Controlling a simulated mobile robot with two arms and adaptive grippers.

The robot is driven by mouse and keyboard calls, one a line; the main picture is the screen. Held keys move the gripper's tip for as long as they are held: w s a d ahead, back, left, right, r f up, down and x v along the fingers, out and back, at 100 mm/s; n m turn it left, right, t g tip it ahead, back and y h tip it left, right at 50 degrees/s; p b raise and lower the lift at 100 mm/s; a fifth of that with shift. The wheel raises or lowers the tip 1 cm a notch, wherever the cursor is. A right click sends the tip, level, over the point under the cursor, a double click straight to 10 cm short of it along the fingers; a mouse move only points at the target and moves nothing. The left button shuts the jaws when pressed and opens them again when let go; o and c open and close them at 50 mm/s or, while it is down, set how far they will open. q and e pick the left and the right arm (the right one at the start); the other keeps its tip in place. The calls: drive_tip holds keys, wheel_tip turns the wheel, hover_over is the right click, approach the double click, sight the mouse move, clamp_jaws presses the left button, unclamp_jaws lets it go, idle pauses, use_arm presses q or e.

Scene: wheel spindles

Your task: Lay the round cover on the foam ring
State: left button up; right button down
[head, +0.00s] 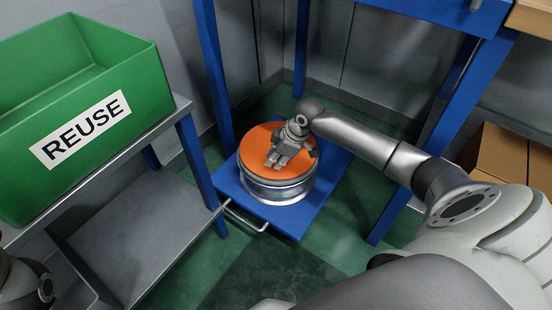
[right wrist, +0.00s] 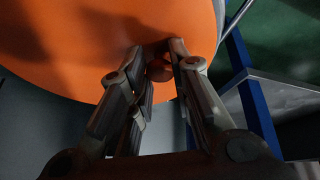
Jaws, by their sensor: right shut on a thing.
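The round cover (head: 257,142) is an orange disc lying over the top of a silver metal drum (head: 270,192), and it looks about level. In the right wrist view the cover (right wrist: 60,45) fills the upper left, with a small orange knob (right wrist: 160,68) between the fingertips. My right gripper (head: 277,162) points down at the cover and is shut on that knob; it also shows in the right wrist view (right wrist: 158,58). I cannot make out the foam ring, and whether the cover touches what is under it cannot be told. My left gripper is out of view.
The drum stands on a blue platform (head: 228,181) with a metal handle, between blue posts. A green REUSE bin (head: 150,85) stands on a grey shelf unit at left. Cardboard boxes (head: 510,165) are at right. Green floor is open in front.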

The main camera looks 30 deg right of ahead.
drive_tip(key=shift+f, duration=0.3)
drive_tip(key=c, duration=1.3)
unclamp_jaws()
